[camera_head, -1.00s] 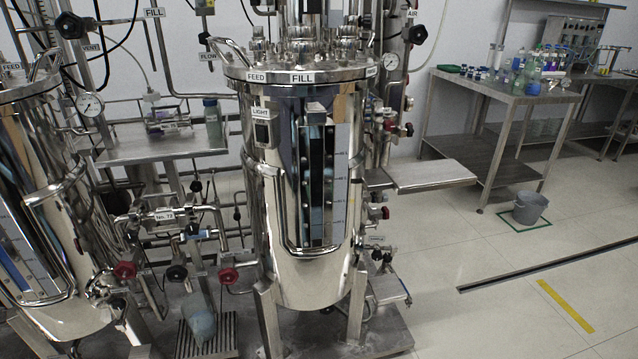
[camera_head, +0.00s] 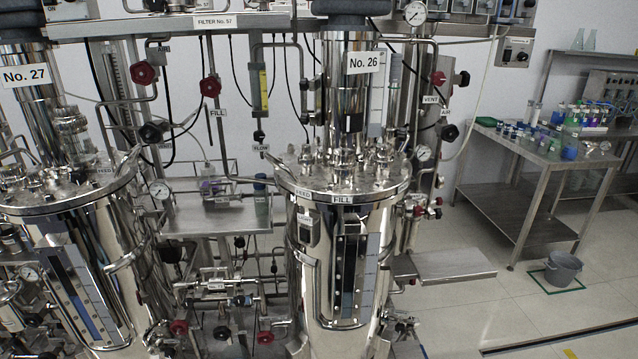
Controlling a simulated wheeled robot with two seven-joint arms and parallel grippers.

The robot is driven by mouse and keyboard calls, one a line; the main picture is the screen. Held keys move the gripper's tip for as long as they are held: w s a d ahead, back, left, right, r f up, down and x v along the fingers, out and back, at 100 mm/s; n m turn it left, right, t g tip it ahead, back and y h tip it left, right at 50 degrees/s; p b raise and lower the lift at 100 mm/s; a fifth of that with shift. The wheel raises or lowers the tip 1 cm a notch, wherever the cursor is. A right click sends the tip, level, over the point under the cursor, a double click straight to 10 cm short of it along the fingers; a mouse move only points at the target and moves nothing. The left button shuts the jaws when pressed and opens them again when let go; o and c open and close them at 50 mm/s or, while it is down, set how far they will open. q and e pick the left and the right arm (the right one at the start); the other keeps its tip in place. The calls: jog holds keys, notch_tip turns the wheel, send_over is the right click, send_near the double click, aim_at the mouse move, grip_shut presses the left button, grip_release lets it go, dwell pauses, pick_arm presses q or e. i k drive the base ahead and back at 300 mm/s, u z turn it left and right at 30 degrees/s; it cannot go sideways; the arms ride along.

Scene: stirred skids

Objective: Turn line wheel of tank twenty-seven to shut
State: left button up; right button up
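Tank twenty-seven (camera_head: 90,245) is a polished steel vessel at the left, with a "No. 27" sign (camera_head: 25,75) on its top column. Between it and tank 26 are several handwheels: an upper red wheel (camera_head: 145,72), a red wheel (camera_head: 210,86) above a "FILL" tag, and a black wheel (camera_head: 151,132). Lower down are a red wheel (camera_head: 178,328), a black wheel (camera_head: 222,332) and another red wheel (camera_head: 265,337) on low piping. I cannot tell which is the line wheel of tank twenty-seven, or whether any is shut. Neither gripper is in view.
Tank 26 (camera_head: 311,262), signed "No. 26", stands in the centre. A steel shelf (camera_head: 225,220) sits between the tanks and another (camera_head: 445,264) juts out right of tank 26. A bench (camera_head: 500,150) with bottles and a grey bucket (camera_head: 563,268) are at right, with open floor before them.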

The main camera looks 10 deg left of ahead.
aim_at(183, 326)
jog(key=u, duration=1.25)
